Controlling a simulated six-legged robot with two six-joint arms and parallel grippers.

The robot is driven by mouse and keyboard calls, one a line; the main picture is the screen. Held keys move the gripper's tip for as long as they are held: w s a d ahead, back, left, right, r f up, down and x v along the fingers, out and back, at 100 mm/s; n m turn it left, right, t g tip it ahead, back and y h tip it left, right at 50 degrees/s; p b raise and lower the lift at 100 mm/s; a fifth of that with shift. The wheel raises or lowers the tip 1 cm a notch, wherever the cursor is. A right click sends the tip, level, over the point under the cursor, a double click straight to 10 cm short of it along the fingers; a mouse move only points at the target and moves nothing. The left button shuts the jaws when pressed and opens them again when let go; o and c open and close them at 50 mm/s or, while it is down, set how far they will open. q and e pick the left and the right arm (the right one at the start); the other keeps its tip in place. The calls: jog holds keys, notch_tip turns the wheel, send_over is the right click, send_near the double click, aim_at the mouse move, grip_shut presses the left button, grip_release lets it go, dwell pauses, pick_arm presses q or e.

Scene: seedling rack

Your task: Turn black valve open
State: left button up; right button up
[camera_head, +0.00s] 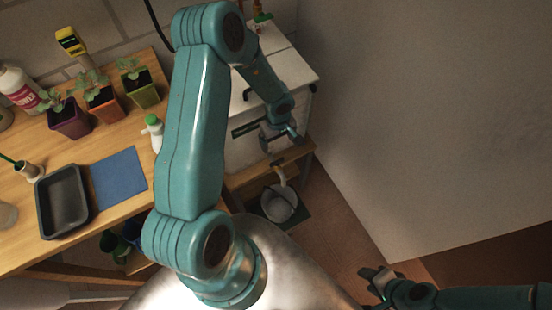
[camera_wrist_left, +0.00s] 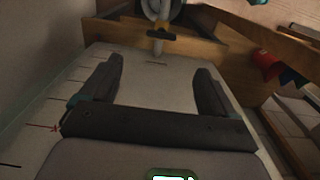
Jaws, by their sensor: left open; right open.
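In the head view the spout (camera_head: 280,174) hangs below the white tank (camera_head: 240,150); the black handle is small and partly dark there. A round grey vessel (camera_head: 278,206) stands under it. My left gripper (camera_head: 282,142) is open and empty in front of the tank, apart from the handle. Its two fingers spread wide in the left wrist view (camera_wrist_left: 158,66). My right gripper (camera_head: 372,284) is open and empty at the lower right.
A wooden bench (camera_head: 110,140) on the left holds potted seedlings (camera_head: 100,105), a black tray (camera_head: 62,200), a blue mat (camera_head: 118,178) and a white bottle with a green cap (camera_head: 154,130). A large pale panel (camera_head: 430,110) stands on the right. Floor shows between.

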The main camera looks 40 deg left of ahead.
aim_at(277, 161)
pick_arm(q)
jog(key=f+b, duration=0.2)
jog(key=f, duration=0.4)
jog(key=f+b, duration=0.1)
jog(key=f, duration=0.5)
jog(key=shift+s+f+b, duration=0.2)
jog(key=shift+f+b, duration=0.1)
jog(key=shift+b, duration=0.1)
jog(key=shift+w+f, duration=0.1)
jog(key=shift+f, duration=0.4)
jog(key=shift+r, duration=0.1)
jog(key=c, duration=1.1)
jog(key=shift+o, duration=0.2)
